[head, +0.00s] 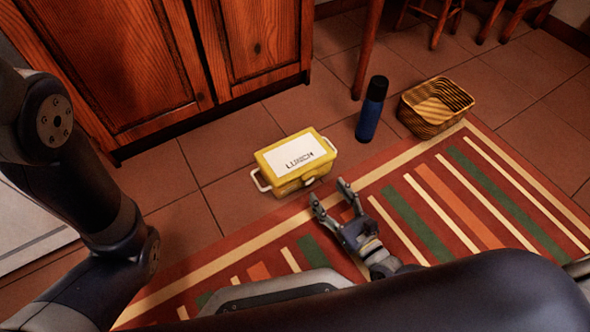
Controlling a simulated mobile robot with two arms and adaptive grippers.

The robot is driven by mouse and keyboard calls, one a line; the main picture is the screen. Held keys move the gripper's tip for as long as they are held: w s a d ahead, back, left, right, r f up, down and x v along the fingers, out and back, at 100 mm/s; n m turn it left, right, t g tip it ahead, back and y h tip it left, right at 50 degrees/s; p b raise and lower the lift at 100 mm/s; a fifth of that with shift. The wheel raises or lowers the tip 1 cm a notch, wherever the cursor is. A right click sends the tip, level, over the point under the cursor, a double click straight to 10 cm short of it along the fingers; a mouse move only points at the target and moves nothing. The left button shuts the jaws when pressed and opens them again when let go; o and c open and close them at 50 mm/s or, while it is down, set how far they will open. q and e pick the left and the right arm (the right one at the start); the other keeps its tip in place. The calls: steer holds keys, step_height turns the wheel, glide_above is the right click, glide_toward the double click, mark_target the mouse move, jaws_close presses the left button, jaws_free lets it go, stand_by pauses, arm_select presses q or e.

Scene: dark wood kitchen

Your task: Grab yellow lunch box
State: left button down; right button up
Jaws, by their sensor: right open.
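The yellow lunch box (295,163) stands on the tiled floor near the striped rug's edge, in front of the wooden cabinet. It has a white label with dark lettering on its lid and a pale handle at each end. My right gripper (332,197) is open and empty, just in front of the box's right side. Its two fingers point up toward the box and appear apart from it. My left arm comes in from the left, but its gripper is out of the picture.
A dark blue bottle (369,112) stands upright right of the lunch box. A woven basket (433,106) is beside it at the rug's corner. The wooden cabinet (165,60) rises behind the box. Wooden furniture legs (367,50) stand at the back. The striped rug (470,185) is clear at right.

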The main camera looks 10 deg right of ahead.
steer(key=b, duration=0.4)
glide_toward(310, 183)
steer(key=shift+w+a+f, duration=0.1)
steer(key=shift+w+a, duration=0.05)
steer(key=shift+w, duration=0.3)
steer(key=shift+w+a, duration=0.25)
steer(key=shift+w, duration=0.4)
steer(key=b+x, duration=0.2)
steer(key=x, duration=0.3)
steer(key=shift+b, duration=0.4)
steer(key=shift+w+a, duration=0.2)
steer(key=shift+w, duration=0.3)
steer(key=shift+r, duration=0.2)
steer(key=c, duration=1.3)
